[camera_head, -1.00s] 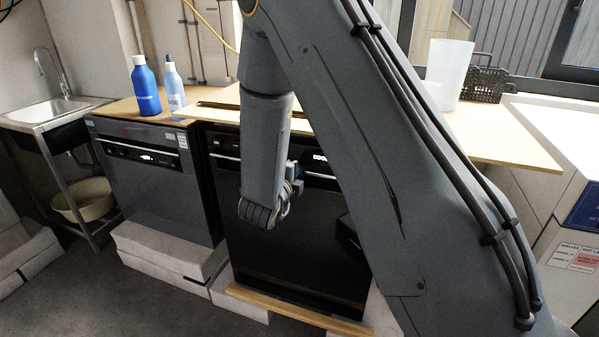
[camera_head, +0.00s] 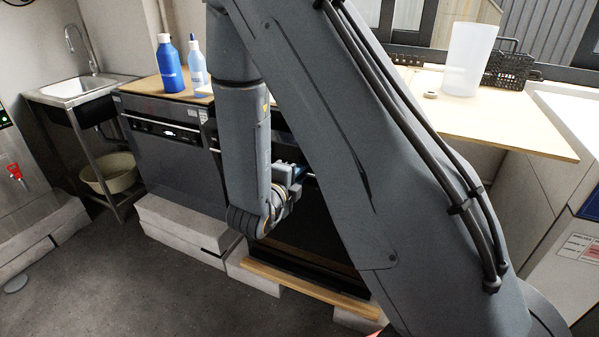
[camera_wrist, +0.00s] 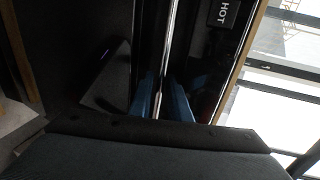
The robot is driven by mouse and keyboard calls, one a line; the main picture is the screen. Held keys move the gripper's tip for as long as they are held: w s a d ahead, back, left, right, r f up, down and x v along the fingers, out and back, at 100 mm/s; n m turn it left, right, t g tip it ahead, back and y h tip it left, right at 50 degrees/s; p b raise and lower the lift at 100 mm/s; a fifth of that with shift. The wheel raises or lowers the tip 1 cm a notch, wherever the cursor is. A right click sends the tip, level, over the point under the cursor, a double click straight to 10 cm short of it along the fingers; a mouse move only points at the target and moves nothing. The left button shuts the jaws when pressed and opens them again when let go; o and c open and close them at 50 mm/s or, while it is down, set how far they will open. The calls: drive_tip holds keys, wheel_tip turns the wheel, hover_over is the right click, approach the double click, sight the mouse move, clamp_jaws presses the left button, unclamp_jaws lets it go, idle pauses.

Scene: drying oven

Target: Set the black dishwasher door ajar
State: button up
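The black dishwasher (camera_head: 318,222) stands in the middle of the head view, largely hidden behind my arm. Its black door (camera_wrist: 75,50) fills the left of the wrist view, and a thin silver handle bar (camera_wrist: 171,35) runs along its edge. My gripper (camera_wrist: 162,98) has its two blue fingers close together, one on each side of the bar, and looks shut on it. In the head view my gripper (camera_head: 292,178) is partly hidden by my own wrist. I cannot tell whether the door stands slightly open.
A grey dishwasher (camera_head: 165,150) stands to the left, beside a sink (camera_head: 75,88). Pale blocks (camera_head: 180,228) and a wooden strip (camera_head: 305,290) lie low in front.

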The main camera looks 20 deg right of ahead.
drive_tip(key=shift+a, duration=0.1)
drive_tip(key=v, duration=0.7)
drive_tip(key=shift+s+a, duration=0.2)
drive_tip(key=shift+s, duration=0.05)
drive_tip(key=shift+w+r, duration=0.1)
drive_tip(key=s+a+r+n+g+y+p, duration=0.15)
drive_tip(key=a+n+g+y+p, duration=0.4)
drive_tip(key=n+y, duration=0.7)
drive_tip(key=s+d+r+n+g+p, duration=0.1)
drive_tip(key=s+d+r+n+g, duration=0.1)
drive_tip(key=s+n, duration=0.5)
drive_tip(key=s+d+r+n+g+h+p, duration=0.1)
drive_tip(key=s+d+r+n+g, duration=0.1)
drive_tip(key=s+n, duration=0.5)
drive_tip(key=s+r+g, duration=0.1)
drive_tip(key=s+r, duration=0.1)
drive_tip(key=s, duration=0.3)
drive_tip(key=shift+s+d+r+g, duration=0.25)
drive_tip(key=shift+s+d+g, duration=0.05)
drive_tip(key=shift+s+g, duration=0.05)
